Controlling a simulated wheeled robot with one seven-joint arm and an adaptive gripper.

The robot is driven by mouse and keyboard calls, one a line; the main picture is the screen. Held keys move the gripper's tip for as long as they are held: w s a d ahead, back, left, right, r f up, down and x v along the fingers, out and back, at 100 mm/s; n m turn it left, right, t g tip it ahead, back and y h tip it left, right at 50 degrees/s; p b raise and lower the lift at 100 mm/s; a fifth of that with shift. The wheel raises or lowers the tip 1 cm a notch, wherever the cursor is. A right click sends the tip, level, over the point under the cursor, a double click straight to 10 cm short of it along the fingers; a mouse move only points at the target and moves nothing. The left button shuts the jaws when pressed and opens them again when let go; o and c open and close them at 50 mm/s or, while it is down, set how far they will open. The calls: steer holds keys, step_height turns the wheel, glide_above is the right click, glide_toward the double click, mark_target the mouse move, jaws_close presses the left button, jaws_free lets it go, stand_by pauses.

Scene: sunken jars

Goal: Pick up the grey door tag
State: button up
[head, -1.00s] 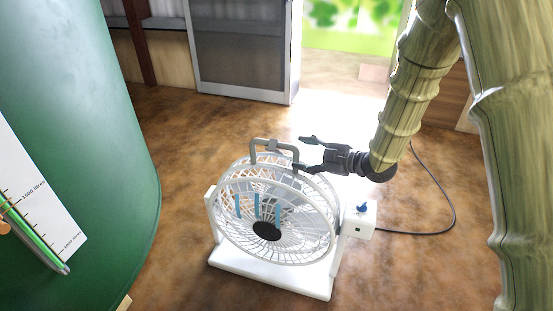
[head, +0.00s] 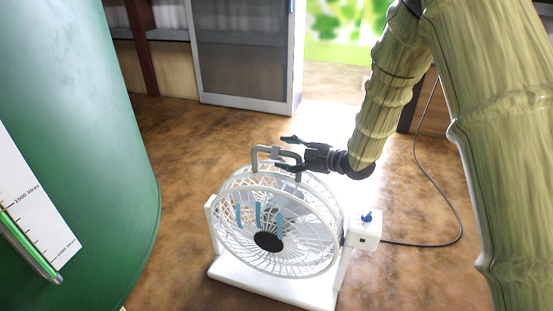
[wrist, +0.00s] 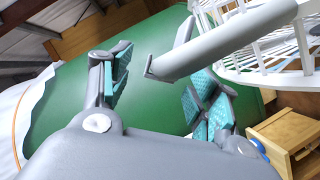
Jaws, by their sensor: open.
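A grey bent bar (head: 262,151) stands on top of a white fan (head: 231,184). It is the only grey piece near my gripper; I cannot tell whether it is the door tag or the fan's handle. My gripper (head: 284,153) is open at the bar's right side, one finger above and one below in the head view. In the wrist view the grey bar (wrist: 225,45) reaches between the open, teal-padded fingers (wrist: 160,88), its flat end showing. Contact is not clear. No other grey tag shows.
A large green tank (head: 85,130) with a litre scale stands at left. The fan has a white base, a blue-knobbed box (head: 365,232) and a black cable (head: 455,215). A grey-framed door (head: 245,55) is behind. A wooden drawer (wrist: 285,140) shows in the wrist view. Brown floor is clear around the fan.

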mark_target(280, 153)
steer(key=x, duration=0.4)
steer(key=shift+s+a+b, duration=0.15)
steer(key=shift+b, duration=0.25)
steer(key=c, duration=0.9)
steer(key=shift+c, duration=0.2)
steer(key=shift+r, duration=0.1)
steer(key=s+a+r+p, duration=0.4)
steer(key=s+r+p, duration=0.2)
steer(key=s+r, duration=0.6)
steer(key=shift+s+a+r+p, duration=0.2)
steer(key=shift+s+p, duration=0.2)
steer(key=shift+s, duration=0.3)
